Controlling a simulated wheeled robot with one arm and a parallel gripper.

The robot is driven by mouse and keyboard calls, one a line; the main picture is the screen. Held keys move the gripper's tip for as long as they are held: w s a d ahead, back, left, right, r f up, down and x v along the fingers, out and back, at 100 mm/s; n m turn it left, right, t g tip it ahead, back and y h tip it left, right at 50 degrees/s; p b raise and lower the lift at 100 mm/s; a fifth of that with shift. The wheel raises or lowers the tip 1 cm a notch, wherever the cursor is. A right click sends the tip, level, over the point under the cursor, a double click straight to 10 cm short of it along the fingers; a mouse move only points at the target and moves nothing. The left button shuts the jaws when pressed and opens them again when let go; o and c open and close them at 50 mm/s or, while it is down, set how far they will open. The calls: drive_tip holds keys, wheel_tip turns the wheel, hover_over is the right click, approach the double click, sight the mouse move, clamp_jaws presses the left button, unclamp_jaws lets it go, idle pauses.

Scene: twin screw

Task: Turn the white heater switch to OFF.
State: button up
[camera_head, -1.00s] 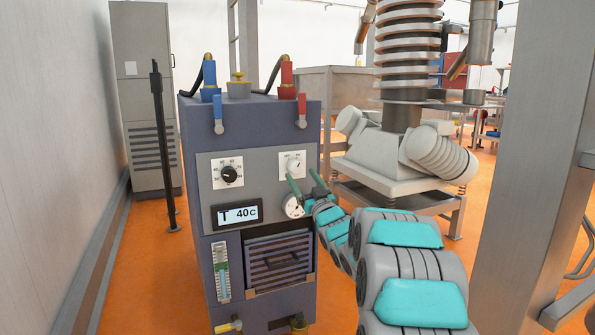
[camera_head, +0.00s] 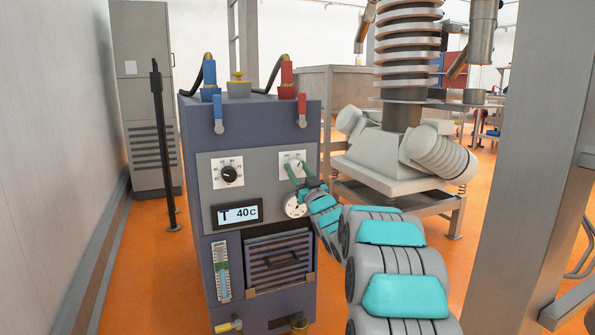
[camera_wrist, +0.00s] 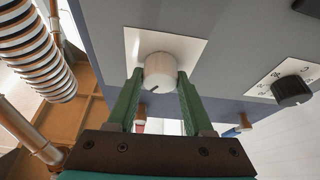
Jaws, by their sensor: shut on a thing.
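The white heater switch (camera_wrist: 160,71) is a round knob on a white plate (camera_wrist: 188,46) on the heater's front panel. In the wrist view a small dark mark shows on the knob's rim near its lower edge. My gripper (camera_wrist: 158,88) has its two green fingers on either side of the knob, shut on it. In the head view my gripper (camera_head: 295,171) reaches the plate (camera_head: 291,157) at the panel's upper right, and its fingers cover much of the knob. The plate's lettering is too small to read.
A black knob (camera_head: 229,174) sits left on the same panel, above a display (camera_head: 237,214) reading 40C. A round white gauge (camera_head: 295,205) is just below my gripper. Blue (camera_head: 218,114) and red (camera_head: 302,110) valve handles are above. A grey post (camera_head: 530,170) stands at right.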

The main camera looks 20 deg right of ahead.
clamp_jaws()
drive_tip(key=n+y, duration=0.2)
drive_tip(key=n, duration=0.1)
drive_tip(key=shift+d+f+n+b, duration=0.1)
drive_tip(key=shift+d+n+b, duration=0.05)
drive_tip(key=shift+n+b, duration=0.25)
drive_tip(key=n+g+y, duration=0.1)
drive_tip(key=n, duration=0.3)
drive_tip(key=shift+d+y, duration=0.1)
drive_tip(key=shift+y, duration=0.3)
drive_tip(key=n+g+y, duration=0.1)
drive_tip(key=n, duration=0.3)
drive_tip(key=n+g+y, duration=0.1)
drive_tip(key=n, duration=0.3)
drive_tip(key=shift+g+p, duration=0.3)
drive_tip(key=shift+p, duration=0.1)
drive_tip(key=o, duration=0.7)
unclamp_jaws()
drive_tip(key=shift+r, duration=0.2)
drive_tip(key=shift+s, duration=0.1)
